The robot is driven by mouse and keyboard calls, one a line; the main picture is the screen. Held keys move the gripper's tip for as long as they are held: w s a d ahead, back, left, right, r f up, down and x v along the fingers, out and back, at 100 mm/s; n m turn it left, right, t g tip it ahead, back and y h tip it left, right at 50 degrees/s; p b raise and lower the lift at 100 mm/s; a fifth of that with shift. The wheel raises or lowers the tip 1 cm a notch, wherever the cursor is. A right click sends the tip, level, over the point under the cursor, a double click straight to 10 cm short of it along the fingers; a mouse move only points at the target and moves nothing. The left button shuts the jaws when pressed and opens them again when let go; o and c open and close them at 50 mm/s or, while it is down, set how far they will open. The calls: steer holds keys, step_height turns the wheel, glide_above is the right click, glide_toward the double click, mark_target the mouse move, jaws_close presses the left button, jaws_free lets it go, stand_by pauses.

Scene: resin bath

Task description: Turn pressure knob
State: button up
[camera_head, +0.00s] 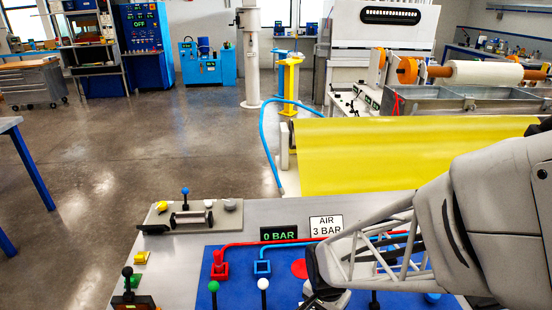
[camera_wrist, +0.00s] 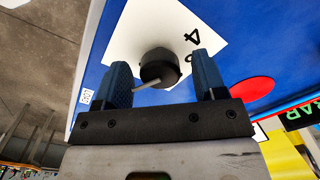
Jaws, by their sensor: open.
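The pressure knob (camera_wrist: 160,68) is black and round with a pale pointer bar, on a white dial plate (camera_wrist: 125,35) with printed figures, one looking like a 4. My gripper (camera_wrist: 160,62) is open in the wrist view, with one blue-grey finger on each side of the knob. Gaps show between the fingers and the knob; contact cannot be told. In the head view my gripper (camera_head: 318,278) is low over the blue panel (camera_head: 240,290), and the knob cannot be made out behind it. A display (camera_head: 280,233) reads 0 BAR.
Red and blue hoses cross the panel near a red fitting (camera_head: 220,267) and a blue fitting (camera_head: 262,264). Green-topped (camera_head: 213,287) and white-topped (camera_head: 263,284) levers stand left of my gripper. A yellow sheet (camera_head: 400,150) lies behind the panel.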

steer(key=c, duration=0.9)
